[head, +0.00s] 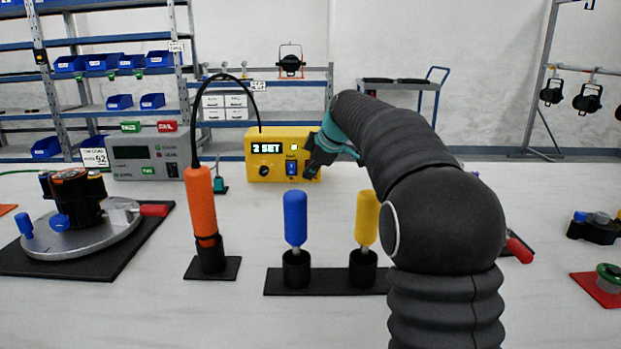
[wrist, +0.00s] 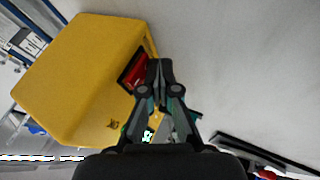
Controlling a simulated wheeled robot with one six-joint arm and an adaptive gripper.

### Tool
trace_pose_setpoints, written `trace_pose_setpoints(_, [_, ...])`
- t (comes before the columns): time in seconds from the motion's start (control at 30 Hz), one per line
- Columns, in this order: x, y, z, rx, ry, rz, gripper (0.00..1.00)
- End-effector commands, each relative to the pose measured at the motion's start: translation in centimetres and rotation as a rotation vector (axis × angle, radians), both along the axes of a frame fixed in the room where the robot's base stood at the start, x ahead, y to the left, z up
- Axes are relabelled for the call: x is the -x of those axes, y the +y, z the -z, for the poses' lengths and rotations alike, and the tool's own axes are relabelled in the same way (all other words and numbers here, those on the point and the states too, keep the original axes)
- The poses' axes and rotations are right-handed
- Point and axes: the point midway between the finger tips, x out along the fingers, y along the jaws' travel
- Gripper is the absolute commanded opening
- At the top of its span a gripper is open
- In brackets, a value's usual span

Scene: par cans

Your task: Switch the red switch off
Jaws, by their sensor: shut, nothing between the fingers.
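The yellow control box (head: 263,148) stands at the back of the table, with a lit display reading "2 SET", a black knob (head: 264,171) and a blue switch (head: 291,168). In the wrist view the red switch (wrist: 137,72) sits in a black frame on the yellow box (wrist: 85,70). My gripper (head: 309,173) is shut and empty at the box's right front, hiding the red switch in the head view. In the wrist view the closed fingertips (wrist: 160,66) are right beside the red switch; I cannot tell whether they touch. Which way the switch is set is unclear.
An orange tool (head: 199,205) on a cable stands upright in front left of the box. A grey instrument (head: 147,155) is left of the box.

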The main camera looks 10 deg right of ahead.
Motion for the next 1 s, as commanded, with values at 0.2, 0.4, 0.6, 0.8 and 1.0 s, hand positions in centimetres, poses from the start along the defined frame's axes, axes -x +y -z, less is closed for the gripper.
trace_pose_setpoints(0.2, [-0.1,0.0,0.1,0.002,-0.013,-0.001,0.00])
trace_pose_setpoints(0.4, [-0.1,0.0,-0.3,0.002,-0.013,0.001,0.00])
trace_pose_setpoints(0.6, [-0.1,0.0,-1.2,0.003,-0.013,0.001,0.00])
trace_pose_setpoints(0.8, [-0.1,0.0,-1.6,0.002,-0.014,0.001,0.00])
trace_pose_setpoints(1.0, [-0.1,0.0,-1.5,0.002,-0.014,0.001,0.00])
